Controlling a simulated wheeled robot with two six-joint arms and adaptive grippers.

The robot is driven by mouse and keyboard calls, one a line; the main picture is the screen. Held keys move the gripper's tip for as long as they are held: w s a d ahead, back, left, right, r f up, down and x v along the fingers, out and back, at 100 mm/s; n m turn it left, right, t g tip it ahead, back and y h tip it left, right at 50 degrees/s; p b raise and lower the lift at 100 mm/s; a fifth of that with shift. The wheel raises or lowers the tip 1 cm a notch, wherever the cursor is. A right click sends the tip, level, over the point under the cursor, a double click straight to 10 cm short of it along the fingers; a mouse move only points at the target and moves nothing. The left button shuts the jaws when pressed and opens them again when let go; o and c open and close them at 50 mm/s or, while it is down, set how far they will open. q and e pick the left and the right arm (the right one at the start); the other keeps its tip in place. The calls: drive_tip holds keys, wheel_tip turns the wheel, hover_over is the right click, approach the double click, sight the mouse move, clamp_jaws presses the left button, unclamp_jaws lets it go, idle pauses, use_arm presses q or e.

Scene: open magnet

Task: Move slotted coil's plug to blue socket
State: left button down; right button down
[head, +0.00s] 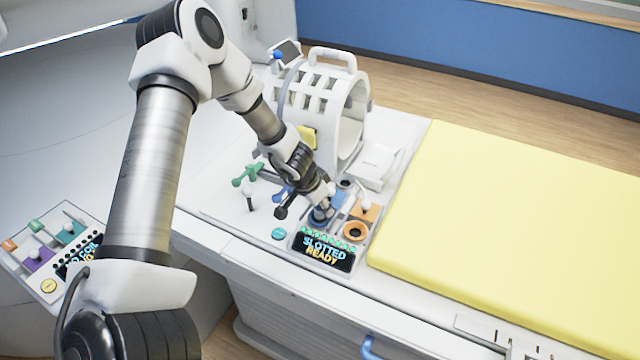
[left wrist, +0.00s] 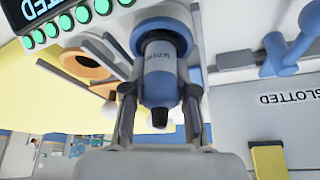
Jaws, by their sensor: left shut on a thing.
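The slotted coil (head: 318,105) is a white open cylinder with slots and a top handle, standing on the white deck. Its plug (left wrist: 160,72) is a grey-white cylinder with a blue band and dark tip, carrying small lettering. My left gripper (head: 322,200) is shut on the plug, one finger on each side in the left wrist view (left wrist: 158,112). The plug's far end sits at the blue socket (left wrist: 162,28), whose ring shows around it. In the head view the blue socket (head: 318,219) is partly hidden by my gripper. My right gripper is not in view.
An orange socket (head: 355,232) lies right of the blue one, with an orange-based lever (head: 364,211) above it. The display (head: 323,250) reads "SLOTTED READY". Green (head: 246,174) and blue levers stand left. A yellow mattress (head: 510,220) lies right. Another panel (head: 50,250) is at far left.

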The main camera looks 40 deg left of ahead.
use_arm(q)
drive_tip(key=c, duration=0.8)
unclamp_jaws()
drive_tip(key=shift+s+r, duration=0.1)
drive_tip(key=shift+r, duration=0.4)
drive_tip(key=v, duration=1.1)
drive_tip(key=shift+s+f, duration=0.1)
